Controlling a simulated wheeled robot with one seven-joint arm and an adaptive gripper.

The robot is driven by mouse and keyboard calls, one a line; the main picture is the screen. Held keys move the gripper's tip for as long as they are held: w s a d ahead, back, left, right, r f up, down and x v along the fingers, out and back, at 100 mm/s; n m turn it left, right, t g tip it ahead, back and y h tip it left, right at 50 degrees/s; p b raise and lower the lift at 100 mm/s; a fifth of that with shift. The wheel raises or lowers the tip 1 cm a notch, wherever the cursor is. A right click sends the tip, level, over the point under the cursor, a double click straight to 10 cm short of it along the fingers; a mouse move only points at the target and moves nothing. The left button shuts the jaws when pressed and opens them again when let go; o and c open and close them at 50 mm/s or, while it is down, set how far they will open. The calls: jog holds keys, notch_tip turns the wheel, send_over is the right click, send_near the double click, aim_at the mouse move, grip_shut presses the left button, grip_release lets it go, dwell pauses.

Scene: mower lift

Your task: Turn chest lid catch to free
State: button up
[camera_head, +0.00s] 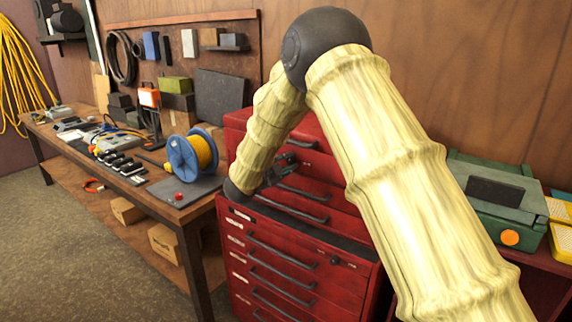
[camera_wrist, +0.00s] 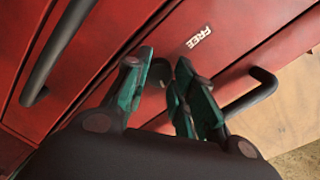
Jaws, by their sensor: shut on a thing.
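The red tool chest (camera_head: 290,262) stands in the middle of the head view, with an upper red box on top. In the wrist view its red front (camera_wrist: 235,55) fills most of the picture, with a white FREE label (camera_wrist: 198,37). My gripper (camera_wrist: 164,72) has its green fingers on both sides of a small dark catch (camera_wrist: 158,73) and is shut on it. The catch is mostly hidden between the fingers, so I cannot tell its exact angle. In the head view my gripper (camera_head: 281,166) is at the upper box's front, partly hidden by my arm.
Dark bar handles (camera_wrist: 254,90) stick out from the chest close to my fingers. A workbench (camera_head: 140,192) on the left bears a blue reel with yellow cable (camera_head: 186,157). A green case (camera_head: 497,190) is on the right. The floor (camera_head: 90,240) at the left is clear.

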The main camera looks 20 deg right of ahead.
jog(key=shift+f+n+g+p, duration=0.1)
jog(key=shift+n+g+p, duration=0.3)
jog(key=shift+n, duration=1.4)
jog(key=o, duration=1)
jog(key=shift+a, duration=0.1)
jog(key=shift+s, duration=0.1)
jog(key=v, duration=1.1)
jog(key=shift+s+a+f, duration=0.15)
jog(key=shift+s+a, duration=0.1)
jog(key=shift+a, duration=0.1)
